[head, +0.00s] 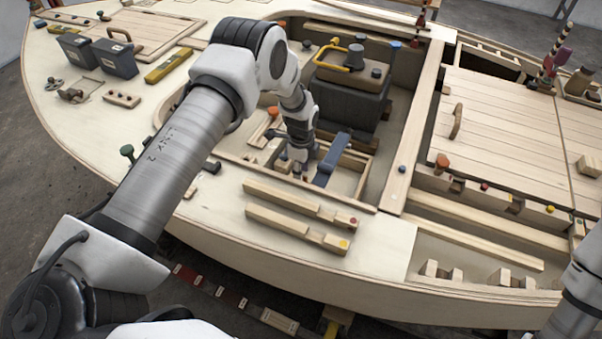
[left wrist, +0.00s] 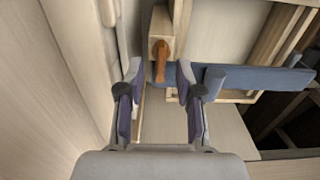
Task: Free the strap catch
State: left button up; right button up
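The strap catch, a small orange-brown lever (left wrist: 160,62), sits on a pale wooden block (left wrist: 157,28) in the left wrist view. Its lower tip lies over the left end of a blue strap (left wrist: 247,78) that runs off to the right. My left gripper (left wrist: 158,76) is open, with one finger on each side of the catch's tip; I cannot tell whether they touch it. In the head view my left gripper (head: 299,172) reaches down into the hull's open well beside the blue strap (head: 329,162). The catch is not clear there. My right gripper is out of view.
A dark box with a yellow handle (head: 352,92) stands behind the strap in the well. Two loose-looking wooden bars (head: 292,222) lie on the deck in front. A plank cover (head: 510,125) lies to the right. The near deck edge has some bare room.

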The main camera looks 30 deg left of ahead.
pick_arm(q)
notch_tip(320, 180, down, 2)
jog(key=shift+w+a+f, duration=0.1)
jog(key=shift+w+f, duration=0.05)
jog(key=shift+f, duration=0.05)
jog(key=shift+r, duration=0.1)
jog(key=shift+c, duration=1)
grip_shut()
